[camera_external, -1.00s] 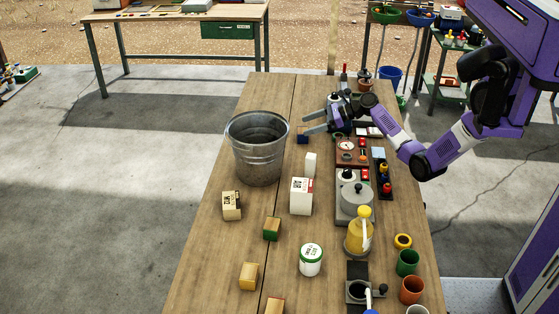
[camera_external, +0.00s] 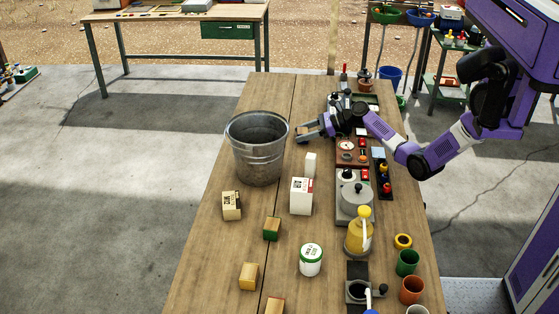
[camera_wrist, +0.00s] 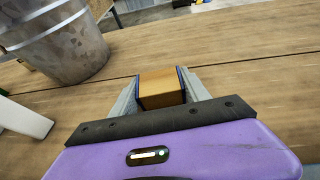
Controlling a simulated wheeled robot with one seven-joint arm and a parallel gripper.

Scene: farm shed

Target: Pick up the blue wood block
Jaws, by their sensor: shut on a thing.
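The blue wood block (camera_wrist: 161,88) shows in the wrist view as a small block with a bare wood face and blue sides. My gripper (camera_wrist: 157,84) is shut on it, with one grey finger along each blue side. In the external view, my gripper (camera_external: 308,131) is low over the far part of the workbench, just right of the metal bucket. There the fingers mostly hide the block. I cannot tell whether the block touches the tabletop.
The metal bucket (camera_external: 258,150) stands close left of my gripper. A white block (camera_external: 310,164) and a white box (camera_external: 301,196) are nearer the camera. Switches and gauges on a panel (camera_external: 347,160) line the right side. Bare wood lies beyond the bucket.

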